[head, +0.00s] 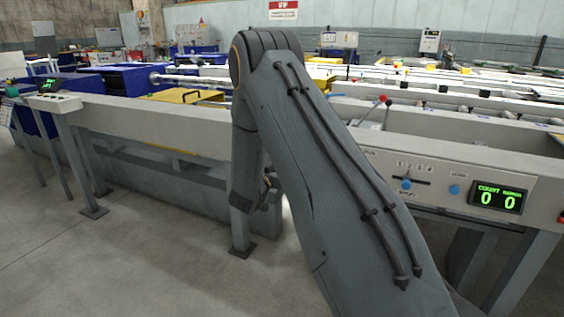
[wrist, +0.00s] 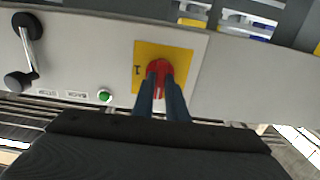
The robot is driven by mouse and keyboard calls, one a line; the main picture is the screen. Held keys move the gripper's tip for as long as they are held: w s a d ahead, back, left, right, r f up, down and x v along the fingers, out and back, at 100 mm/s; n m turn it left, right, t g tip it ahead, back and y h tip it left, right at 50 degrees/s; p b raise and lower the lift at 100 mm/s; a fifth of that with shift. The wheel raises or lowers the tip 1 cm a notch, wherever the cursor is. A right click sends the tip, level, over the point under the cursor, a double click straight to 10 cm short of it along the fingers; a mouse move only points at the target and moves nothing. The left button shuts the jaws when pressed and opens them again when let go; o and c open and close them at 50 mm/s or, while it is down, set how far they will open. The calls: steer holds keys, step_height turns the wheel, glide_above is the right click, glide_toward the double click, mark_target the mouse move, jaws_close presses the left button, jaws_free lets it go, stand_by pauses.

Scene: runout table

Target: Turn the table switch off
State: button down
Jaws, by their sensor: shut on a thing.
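The table switch is a red rotary knob (wrist: 159,65) on a square yellow plate (wrist: 176,51), set on a pale panel in the wrist view. A mark like a "1" shows on the plate's left side. My gripper (wrist: 161,77) has its two dark fingers on either side of the knob, shut on it. The fingers cover the knob's lower part, so its exact turn angle is hard to tell. In the head view my arm hides the switch and most of the gripper.
Left of the switch in the wrist view are a green button (wrist: 104,95) and a black-knobbed crank handle (wrist: 27,48). In the head view, a panel with a green counter display (head: 498,198) is right of my arm. Open floor (head: 100,265) lies at the front left.

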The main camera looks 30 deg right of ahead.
steer(key=shift+s+f, duration=0.15)
steer(key=shift+f, duration=0.1)
steer(key=c, duration=1.9)
jaws_free()
steer(key=shift+c, duration=0.2)
steer(key=shift+o, duration=0.9)
steer(key=shift+r, duration=0.1)
steer(key=v, duration=0.7)
steer(key=shift+s+a+p, duration=0.25)
steer(key=shift+a+p, duration=0.05)
steer(key=shift+p, duration=0.05)
